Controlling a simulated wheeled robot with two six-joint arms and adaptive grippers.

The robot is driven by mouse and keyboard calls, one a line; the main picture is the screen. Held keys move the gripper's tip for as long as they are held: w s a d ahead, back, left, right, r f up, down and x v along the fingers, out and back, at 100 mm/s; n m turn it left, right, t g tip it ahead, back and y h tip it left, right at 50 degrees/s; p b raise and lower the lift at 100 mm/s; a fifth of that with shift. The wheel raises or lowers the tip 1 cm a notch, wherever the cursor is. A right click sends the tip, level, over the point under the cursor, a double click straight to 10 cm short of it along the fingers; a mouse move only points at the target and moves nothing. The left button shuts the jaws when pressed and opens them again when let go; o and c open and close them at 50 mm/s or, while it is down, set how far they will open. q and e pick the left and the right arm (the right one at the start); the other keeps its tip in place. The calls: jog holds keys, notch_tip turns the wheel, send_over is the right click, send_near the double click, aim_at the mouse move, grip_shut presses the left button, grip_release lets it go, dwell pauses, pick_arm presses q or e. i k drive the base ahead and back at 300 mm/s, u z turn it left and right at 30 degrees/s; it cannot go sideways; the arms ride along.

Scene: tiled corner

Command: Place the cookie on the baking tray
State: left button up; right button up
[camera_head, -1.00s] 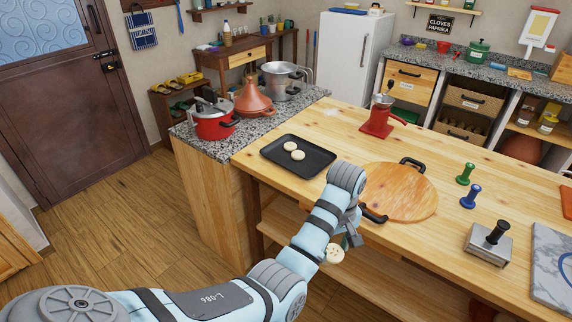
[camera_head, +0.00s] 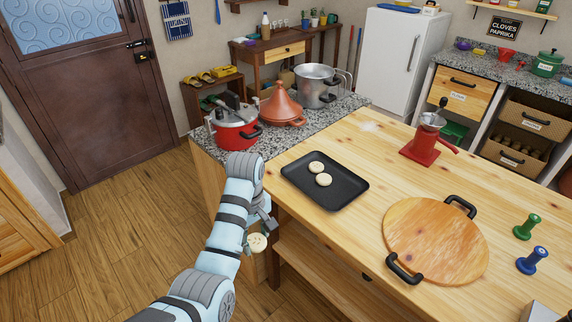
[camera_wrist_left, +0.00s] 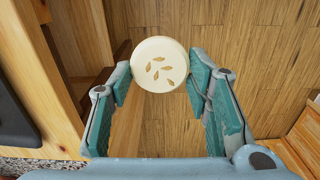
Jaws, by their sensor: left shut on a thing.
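The cookie (camera_head: 257,242) is round and pale with leaf-shaped marks. My left gripper (camera_head: 258,228) is shut on it and holds it beside the front edge of the counter, over the floor. In the left wrist view the cookie (camera_wrist_left: 160,64) sits between the teal fingertips of my left gripper (camera_wrist_left: 160,75). The black baking tray (camera_head: 343,193) lies on the wooden table, up and to the right of the gripper. My right gripper is not in view.
A round wooden board (camera_head: 435,240) with black handles lies right of the tray. A red grinder (camera_head: 427,140) stands behind it. A red pot (camera_head: 234,130), a terracotta tagine (camera_head: 281,108) and a steel pot (camera_head: 317,88) stand on the granite top behind the tray.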

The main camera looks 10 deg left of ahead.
aim_at(317, 173)
jog(key=z, duration=0.05)
jog(key=i, duration=0.85)
jog(key=z, duration=1.25)
